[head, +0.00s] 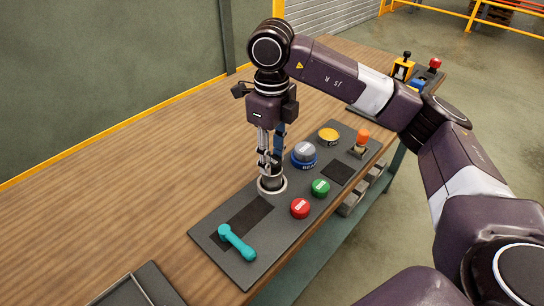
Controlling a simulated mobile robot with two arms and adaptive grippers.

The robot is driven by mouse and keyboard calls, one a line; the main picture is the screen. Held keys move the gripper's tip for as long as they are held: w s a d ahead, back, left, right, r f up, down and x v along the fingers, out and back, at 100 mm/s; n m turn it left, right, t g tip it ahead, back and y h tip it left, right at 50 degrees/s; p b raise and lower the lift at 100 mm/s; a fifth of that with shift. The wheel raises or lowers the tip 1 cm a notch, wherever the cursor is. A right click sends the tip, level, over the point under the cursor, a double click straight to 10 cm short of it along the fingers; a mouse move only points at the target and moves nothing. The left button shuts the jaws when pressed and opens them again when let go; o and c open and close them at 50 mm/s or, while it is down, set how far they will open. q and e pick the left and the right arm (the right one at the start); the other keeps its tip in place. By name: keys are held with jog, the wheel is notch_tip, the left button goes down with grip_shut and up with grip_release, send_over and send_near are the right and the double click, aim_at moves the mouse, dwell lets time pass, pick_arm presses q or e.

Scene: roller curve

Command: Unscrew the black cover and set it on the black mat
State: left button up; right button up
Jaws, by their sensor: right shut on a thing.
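The black cover (271,185) sits in a pale metal ring on the dark control panel (215,224), left of the buttons. My right gripper (268,171) points straight down over it, with its fingers shut on the cover. The fingers hide part of the cover, and I cannot tell whether it has turned or lifted. A small black square (338,172) that looks like the black mat lies bare on the panel, right of the cover. My left gripper is not in view.
A teal lever (237,242) is at the panel's near end. Red (300,208), green (320,188), blue-ringed (305,154) and yellow (328,136) buttons and an orange-topped switch (362,139) stand around the square. The wooden table (130,190) is clear at left.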

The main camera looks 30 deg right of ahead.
jog(key=shift+r, duration=0.25)
jog(key=shift+r+p, duration=1)
jog(key=shift+r, duration=0.4)
jog(key=shift+r, duration=0.1)
jog(key=shift+r+p, duration=1)
jog(key=shift+r, duration=0.4)
